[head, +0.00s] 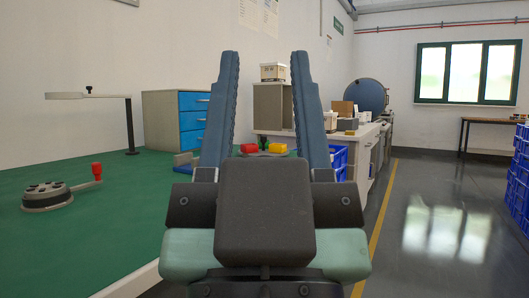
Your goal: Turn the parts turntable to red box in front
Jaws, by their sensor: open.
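My gripper (265,56) fills the middle of the head view, its two long blue fingers upright and wide apart, with nothing held between them. In the gap, farther off, I see a red box (249,148) on the left and a yellow box (277,148) on the right, with something small and green between and behind them. They seem to rest on a low support, perhaps the parts turntable, mostly hidden behind my gripper's dark body. I cannot tell which box faces the front. My gripper is well apart from both boxes.
A green-topped bench (120,225) at left carries a round grey device (48,195) with a red-knobbed crank and a thin stand (130,125). A blue drawer cabinet (180,118) stands behind. Blue crates (338,160) are right of the fingers. The grey floor (430,215) at right is open.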

